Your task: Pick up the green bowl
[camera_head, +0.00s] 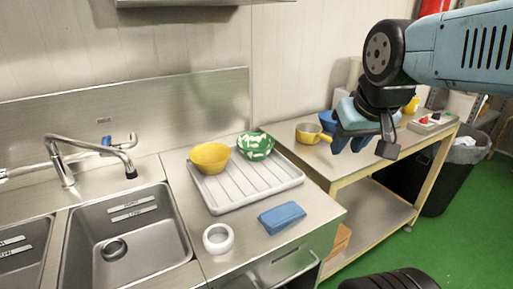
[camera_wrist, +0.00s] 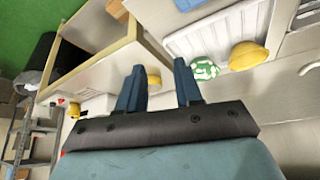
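The green bowl (camera_head: 256,145) with white patches sits at the back right of a white ribbed drain tray (camera_head: 258,183) in the head view. It also shows in the wrist view (camera_wrist: 205,70), beyond my right fingertip there. A yellow bowl (camera_head: 210,157) stands on the tray to its left. My gripper (camera_head: 358,143) is up and to the right of the tray, over the wooden-framed table, well apart from the green bowl. In the wrist view its two blue fingers (camera_wrist: 160,82) are spread, with nothing held between them.
A blue block or cloth (camera_head: 282,217) and a white roll (camera_head: 218,238) lie on the steel counter in front of the tray. A sink with tap (camera_head: 88,160) is at left. A yellow pan (camera_head: 312,133) and blue item stand on the right table. A black bin (camera_head: 452,175) is far right.

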